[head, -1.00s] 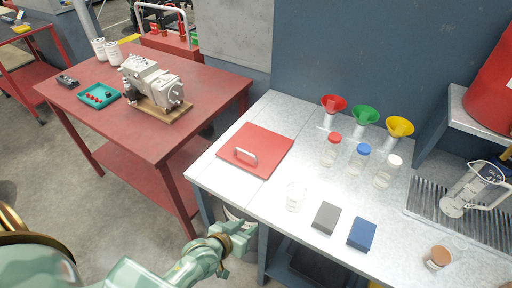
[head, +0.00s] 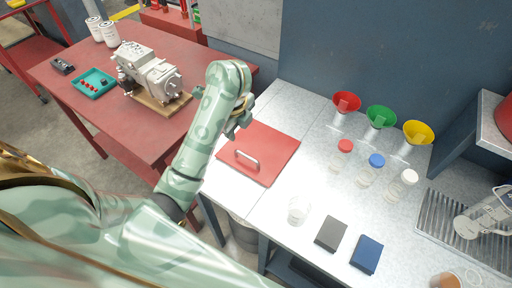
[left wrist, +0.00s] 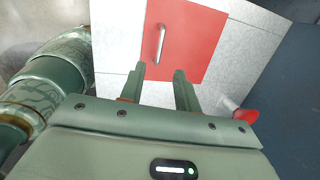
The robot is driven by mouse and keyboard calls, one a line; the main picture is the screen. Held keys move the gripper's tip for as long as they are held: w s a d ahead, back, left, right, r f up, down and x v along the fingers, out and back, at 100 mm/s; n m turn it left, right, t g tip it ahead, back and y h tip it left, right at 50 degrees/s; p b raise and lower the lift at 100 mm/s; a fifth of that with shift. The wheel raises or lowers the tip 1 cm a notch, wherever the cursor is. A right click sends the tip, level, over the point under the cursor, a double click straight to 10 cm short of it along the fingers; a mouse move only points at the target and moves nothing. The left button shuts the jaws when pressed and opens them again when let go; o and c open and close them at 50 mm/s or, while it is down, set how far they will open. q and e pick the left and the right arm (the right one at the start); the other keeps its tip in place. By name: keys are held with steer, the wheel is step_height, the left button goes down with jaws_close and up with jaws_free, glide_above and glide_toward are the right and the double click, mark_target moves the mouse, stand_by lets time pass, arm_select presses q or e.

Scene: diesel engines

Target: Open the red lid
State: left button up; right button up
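The red lid (head: 271,151) lies flat and closed on the grey metal bench, with a silver bar handle (head: 246,159) near its front-left side. In the left wrist view the red lid (left wrist: 199,42) and its handle (left wrist: 160,43) show beyond the fingers. My left gripper (head: 236,125) is above the back-left edge of the lid, apart from the handle. In the left wrist view the left gripper (left wrist: 161,76) has its two fingers spread with nothing between them. My right gripper is not in view.
Red, green and yellow funnels (head: 381,117) stand at the back of the bench (head: 318,171). Several capped bottles, a clear beaker (head: 298,209), a dark grey block (head: 331,234) and a blue block (head: 367,254) are right of the lid. A red table (head: 94,121) with a pump (head: 152,77) stands left.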

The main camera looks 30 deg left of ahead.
arm_select(q)
steer(key=d+h, duration=0.1)
steer(key=d, duration=0.1)
steer(key=b, duration=0.8)
glide_toward(252, 159)
steer(key=f, duration=0.3)
steer(key=w+f, duration=0.1)
steer(key=f, duration=0.2)
steer(key=shift+w+a+f, duration=0.15)
steer(key=shift+f, duration=0.2)
steer(key=shift+w+f, duration=0.15)
steer(key=shift+f, duration=0.35)
jaws_close()
